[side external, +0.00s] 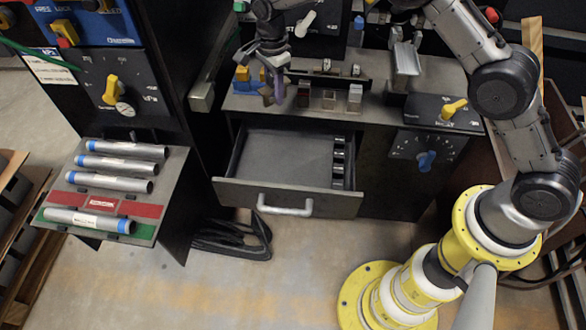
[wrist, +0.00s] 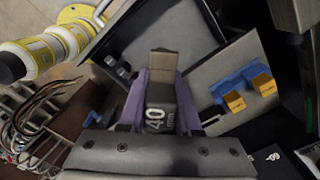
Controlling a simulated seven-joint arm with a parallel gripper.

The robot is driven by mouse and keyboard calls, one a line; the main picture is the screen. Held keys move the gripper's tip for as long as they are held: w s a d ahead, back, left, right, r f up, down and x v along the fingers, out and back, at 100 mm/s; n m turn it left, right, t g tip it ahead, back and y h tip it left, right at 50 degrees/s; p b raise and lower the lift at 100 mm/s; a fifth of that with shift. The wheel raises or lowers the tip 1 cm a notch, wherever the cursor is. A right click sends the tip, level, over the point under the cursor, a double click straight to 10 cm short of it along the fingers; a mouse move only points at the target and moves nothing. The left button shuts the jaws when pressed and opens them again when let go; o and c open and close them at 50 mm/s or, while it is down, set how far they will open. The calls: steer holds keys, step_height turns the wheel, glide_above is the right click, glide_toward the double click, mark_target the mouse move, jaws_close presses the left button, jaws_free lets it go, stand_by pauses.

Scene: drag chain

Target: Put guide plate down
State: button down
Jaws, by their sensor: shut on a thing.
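My gripper (wrist: 162,88) has purple fingers, shut on a dark grey piece marked 40 (wrist: 158,118) with a brownish upper end, seen in the wrist view. This appears to be the guide plate; its lower part is hidden by the gripper body. In the side view my gripper (side external: 272,92) is above the left part of the bench top, behind the open drawer. The held piece is too small and covered to make out there. I cannot tell from the frames whether it touches the bench.
Yellow and blue pieces (wrist: 249,86) lie close to my gripper on the bench. Several small blocks (side external: 328,99) stand to its right. The drawer (side external: 280,160) is open and mostly empty, with small dark compartments at right. Tubes (side external: 115,163) lie on a side rack.

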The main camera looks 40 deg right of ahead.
mark_target(280, 177)
step_height(280, 177, down, 35)
steer(key=shift+r, duration=0.2)
steer(key=shift+f, duration=0.15)
steer(key=c, duration=0.6)
jaws_free()
step_height(280, 177, up, 12)
